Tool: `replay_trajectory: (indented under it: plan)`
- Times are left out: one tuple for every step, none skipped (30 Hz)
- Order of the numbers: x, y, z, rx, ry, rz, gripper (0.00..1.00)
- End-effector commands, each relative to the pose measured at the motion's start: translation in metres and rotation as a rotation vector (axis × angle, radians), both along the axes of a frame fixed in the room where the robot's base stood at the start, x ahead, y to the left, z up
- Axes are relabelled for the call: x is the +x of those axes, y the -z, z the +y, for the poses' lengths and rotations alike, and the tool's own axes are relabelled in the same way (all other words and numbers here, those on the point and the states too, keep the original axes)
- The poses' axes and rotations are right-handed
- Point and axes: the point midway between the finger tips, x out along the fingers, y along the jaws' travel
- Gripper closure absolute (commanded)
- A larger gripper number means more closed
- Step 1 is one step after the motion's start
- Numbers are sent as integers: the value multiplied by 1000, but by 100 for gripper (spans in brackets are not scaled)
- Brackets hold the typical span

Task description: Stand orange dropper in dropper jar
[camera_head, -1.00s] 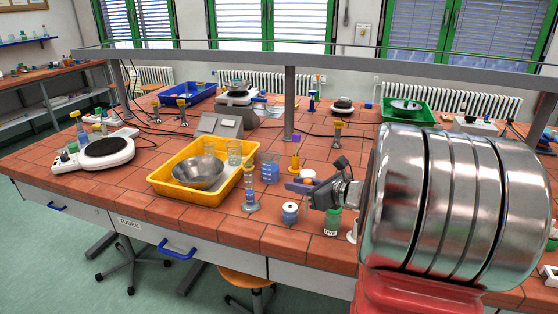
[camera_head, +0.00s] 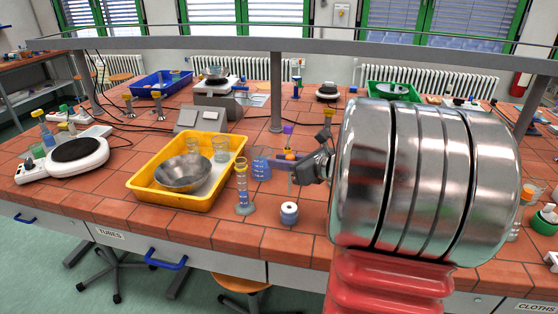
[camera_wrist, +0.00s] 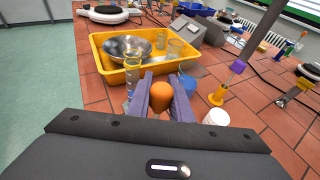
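The orange dropper's rubber bulb (camera_wrist: 160,97) is between the purple fingers of my gripper (camera_wrist: 160,92) in the wrist view, and the fingers are closed on it. In the head view my gripper (camera_head: 284,158) is above the bench, with a thin glass tube (camera_head: 290,184) faintly showing below it. A small round white jar with a blue band (camera_head: 289,212), apparently the dropper jar, stands on the tiles below the gripper, near the front edge. The dropper's tip is hard to make out, apparently above the jar. The wrist view hides the lower dropper.
A measuring cylinder (camera_head: 243,190) stands left of the jar, beside the yellow tray (camera_head: 136,183) with a metal bowl. A white round object (camera_wrist: 215,117) is right of the fingers in the wrist view.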

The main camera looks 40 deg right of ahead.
Motion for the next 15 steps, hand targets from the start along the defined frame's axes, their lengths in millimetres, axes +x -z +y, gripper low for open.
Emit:
replay_trajectory:
  plan:
    - [0, 0, 0, 0, 0, 0, 85]
    - [0, 0, 0, 0, 0, 0, 85]
    - [-1, 0, 0, 0, 0, 1, 85]
    - [-1, 0, 0, -1, -1, 2, 85]
    - [-1, 1, 0, 0, -1, 2, 85]
    - [-1, 2, 0, 0, -1, 2, 85]
    - [-1, 3, 0, 1, -1, 2, 85]
    - [-1, 4, 0, 1, -1, 2, 85]
    - [-1, 6, 0, 1, -1, 2, 85]
    - [-1, 8, 0, 0, -1, 2, 85]
    - [-1, 10, 0, 0, -2, 2, 85]
    - [-1, 12, 0, 1, -2, 2, 85]
    - [-1, 14, 0, 2, -1, 2, 85]
    - [-1, 17, 0, 1, -2, 3, 85]
    - [-1, 19, 0, 1, -2, 3, 85]
